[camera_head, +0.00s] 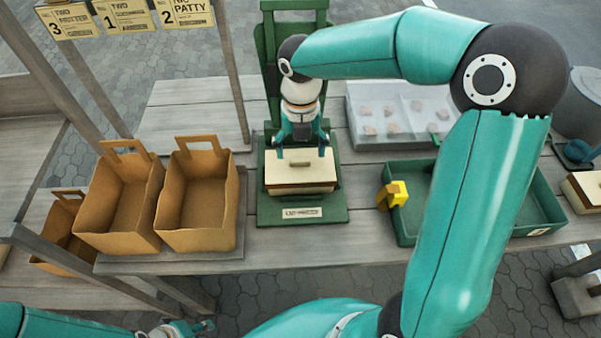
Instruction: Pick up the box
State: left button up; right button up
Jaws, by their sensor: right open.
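The box (301,174) is cream-coloured on top with a brown lower edge. It sits on a green stand (268,216) with a small label on its front, in the middle of the table. My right gripper (301,152) points down at the top of the box, its fingers open and spread. The fingertips overlap the box's back upper part; I cannot tell whether they touch it. My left gripper (190,327) is low at the left, below the table edge, small and partly cut off, and its fingers are unclear.
Open paper bags (205,200) stand left of the green stand. A green tray (405,228) with a yellow item (394,195) is at right. Behind it is a pale tray (360,138) with several small pieces. Another cream box (585,190) is at the far right.

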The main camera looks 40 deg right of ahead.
aim_at(300, 161)
notch_tip(300, 161, down, 3)
jog(key=shift+w+f, duration=0.1)
jog(key=shift+f, duration=0.1)
jog(key=shift+c, duration=0.2)
grip_shut()
